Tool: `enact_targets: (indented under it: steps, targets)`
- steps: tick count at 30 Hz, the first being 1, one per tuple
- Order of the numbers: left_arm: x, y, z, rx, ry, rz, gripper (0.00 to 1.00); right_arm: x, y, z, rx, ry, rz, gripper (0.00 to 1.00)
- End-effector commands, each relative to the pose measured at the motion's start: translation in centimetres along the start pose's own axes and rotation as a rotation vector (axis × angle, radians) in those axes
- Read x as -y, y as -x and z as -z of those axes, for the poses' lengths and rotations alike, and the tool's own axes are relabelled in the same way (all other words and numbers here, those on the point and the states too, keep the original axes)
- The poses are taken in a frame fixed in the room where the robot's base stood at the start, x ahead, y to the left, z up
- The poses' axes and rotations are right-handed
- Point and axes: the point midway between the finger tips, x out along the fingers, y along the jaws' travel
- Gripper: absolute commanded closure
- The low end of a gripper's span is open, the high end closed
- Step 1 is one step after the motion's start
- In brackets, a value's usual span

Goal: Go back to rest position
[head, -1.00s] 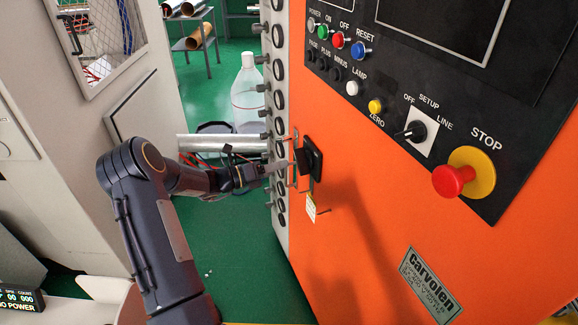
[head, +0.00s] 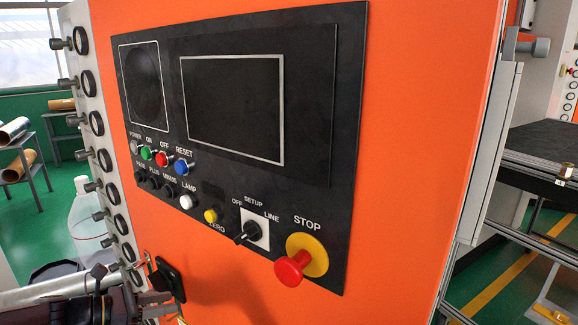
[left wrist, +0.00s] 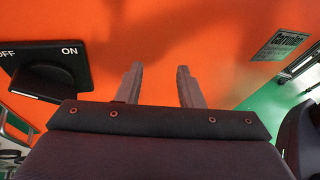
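My left gripper (head: 158,304) is low at the left in the head view, close to the orange machine face and just below a black switch (head: 169,280). In the left wrist view its two fingers (left wrist: 158,84) stand apart with nothing between them, pointing toward the orange face. The black switch with OFF and ON marks (left wrist: 48,66) is left of the fingers there, apart from them. My right gripper is in neither view.
The orange cabinet (head: 420,190) fills the middle. Its black control panel (head: 310,230) carries coloured buttons, a SETUP selector (head: 247,232) and a red STOP knob (head: 292,268). Round gauges (head: 104,160) line its left edge. Black-topped table (head: 550,150) stands at right.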

Motion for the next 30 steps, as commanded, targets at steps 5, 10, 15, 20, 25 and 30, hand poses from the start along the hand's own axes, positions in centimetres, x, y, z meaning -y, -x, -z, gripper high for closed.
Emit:
enact_targets:
  steps: [5,10,15,20,25,30]
  targets:
    - [11.6,0.6,-1.9,-0.276,-0.662,0.163,0.66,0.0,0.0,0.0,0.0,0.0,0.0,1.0]
    - [19.8,3.4,0.0,-0.47,-1.291,0.326,0.66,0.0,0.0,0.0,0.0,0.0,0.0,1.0]
    - [24.4,6.1,3.0,-0.601,-1.821,0.47,0.66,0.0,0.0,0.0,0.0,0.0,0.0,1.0]
    - [25.9,7.5,5.0,-0.667,-2.111,0.553,0.66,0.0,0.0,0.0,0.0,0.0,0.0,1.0]
    - [26.2,7.8,5.6,-0.688,-2.199,0.583,0.66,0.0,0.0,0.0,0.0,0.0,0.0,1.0]
    - [26.2,7.8,5.6,-0.688,-2.197,0.584,0.66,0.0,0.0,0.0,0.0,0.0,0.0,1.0]
